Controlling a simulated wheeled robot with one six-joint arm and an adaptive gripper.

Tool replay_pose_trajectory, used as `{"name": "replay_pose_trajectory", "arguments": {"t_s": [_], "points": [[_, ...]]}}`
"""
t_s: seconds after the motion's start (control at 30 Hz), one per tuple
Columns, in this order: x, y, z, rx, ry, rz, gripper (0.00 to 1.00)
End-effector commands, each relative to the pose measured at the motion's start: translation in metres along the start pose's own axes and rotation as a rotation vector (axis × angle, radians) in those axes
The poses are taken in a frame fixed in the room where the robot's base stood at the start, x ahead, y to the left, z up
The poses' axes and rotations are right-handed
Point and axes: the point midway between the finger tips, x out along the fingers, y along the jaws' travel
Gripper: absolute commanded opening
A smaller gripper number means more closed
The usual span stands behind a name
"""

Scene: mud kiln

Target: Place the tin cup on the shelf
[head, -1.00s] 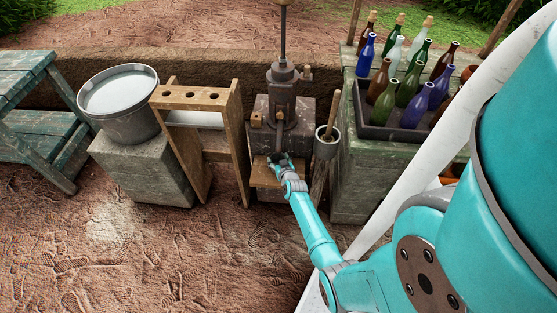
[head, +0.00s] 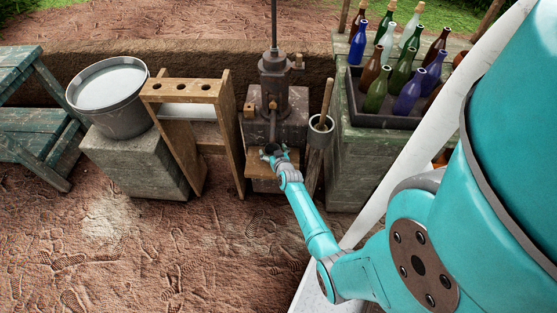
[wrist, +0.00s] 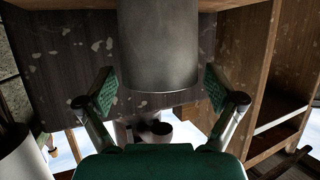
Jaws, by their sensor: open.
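My gripper (head: 274,153) is at the small wooden shelf (head: 256,168) at the foot of the dark iron press. In the wrist view my gripper (wrist: 160,92) is open, with one green-padded finger on each side of the grey tin cup (wrist: 158,45). The cup's lower-looking end reaches between the fingers, with a visible gap at each side. In the head view the cup is hard to tell from my dark fingertips. My gripper hides part of the shelf.
A wooden rack with holes (head: 185,90) and a metal tub (head: 108,100) on a stone block stand left of the press. A grey pot with a stick (head: 320,128) is close on the right, beside a crate of bottles (head: 385,118). The ground in front is open.

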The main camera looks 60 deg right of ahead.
Motion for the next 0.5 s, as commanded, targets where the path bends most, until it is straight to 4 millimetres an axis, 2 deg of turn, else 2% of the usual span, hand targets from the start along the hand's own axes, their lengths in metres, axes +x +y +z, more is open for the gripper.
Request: {"name": "replay_pose_trajectory", "arguments": {"t_s": [0.5], "points": [[-0.089,0.000,0.002,0.000,-0.003,0.001,0.93]]}}
